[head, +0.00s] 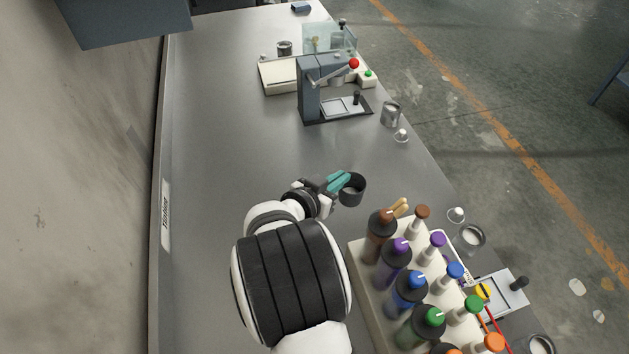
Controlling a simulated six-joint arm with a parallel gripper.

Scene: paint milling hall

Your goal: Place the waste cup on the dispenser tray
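A dark grey, open-topped cup (353,193), which looks like the waste cup, is at the middle of the bench, upright or nearly so. My gripper (341,181), with teal fingers, is at the cup's upper left rim. The fingers overlap the rim in the picture; I cannot tell whether they grip its wall or only lie beside it, nor whether the cup is lifted. A grey-blue press-like machine with a lever and red knob stands farther back. It has a small light tray (343,107) at its base, perhaps the dispenser tray.
A rack (362,285) of several colour-capped bottles stands close at the right front. Another light plate with a black knob (503,292) lies beyond it. The bench between cup and machine is clear.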

